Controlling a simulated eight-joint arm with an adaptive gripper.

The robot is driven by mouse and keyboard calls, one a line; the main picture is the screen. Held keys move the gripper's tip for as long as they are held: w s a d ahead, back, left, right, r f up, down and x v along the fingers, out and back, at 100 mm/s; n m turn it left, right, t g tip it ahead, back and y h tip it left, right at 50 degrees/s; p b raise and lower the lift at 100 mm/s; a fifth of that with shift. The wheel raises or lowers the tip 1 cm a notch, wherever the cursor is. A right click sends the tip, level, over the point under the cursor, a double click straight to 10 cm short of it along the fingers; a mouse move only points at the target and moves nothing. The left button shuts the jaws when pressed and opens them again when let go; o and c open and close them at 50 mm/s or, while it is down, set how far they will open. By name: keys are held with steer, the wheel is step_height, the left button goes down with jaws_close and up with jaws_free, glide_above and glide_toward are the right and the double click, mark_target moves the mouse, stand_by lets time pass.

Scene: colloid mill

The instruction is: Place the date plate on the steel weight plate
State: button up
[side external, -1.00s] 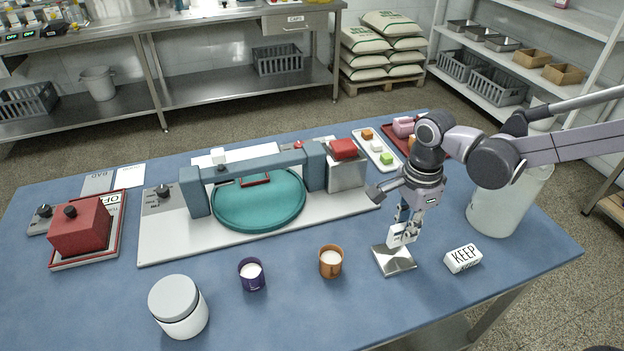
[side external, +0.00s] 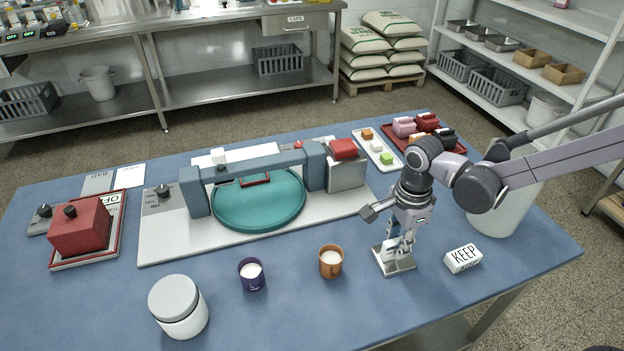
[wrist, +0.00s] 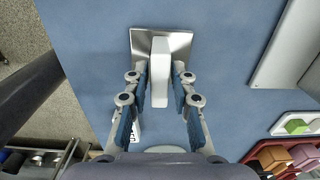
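The date plate (wrist: 161,75) is a small white block in the wrist view, between the fingers of my gripper (wrist: 162,88). The steel weight plate (side external: 401,266) is a shiny square lying on the blue table, right of the orange mug. It also shows in the wrist view (wrist: 140,42), directly beneath the date plate. The date plate appears at its surface; exact contact is hard to tell. My fingers partly hide the date plate in the side view.
A white KEEP block (side external: 463,258) lies right of the steel plate. An orange mug (side external: 331,262) and a purple mug (side external: 252,274) stand to its left. A white bucket (side external: 492,215) stands behind right. The mill base (side external: 165,245) lies behind left.

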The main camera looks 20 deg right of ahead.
steer(key=shift+r, duration=0.1)
step_height(320, 180, up, 12)
steer(key=s+d+r+n+t, duration=0.1)
steer(key=s+d+n+t, duration=0.2)
steer(key=s+d+n, duration=0.2)
steer(key=s+d+r+n+t, duration=0.1)
steer(key=s+d+n+t, duration=0.3)
steer(key=d+n, duration=0.7)
steer(key=shift+s+r+n, duration=0.3)
steer(key=shift+s+n, duration=0.05)
steer(key=shift+n, duration=0.65)
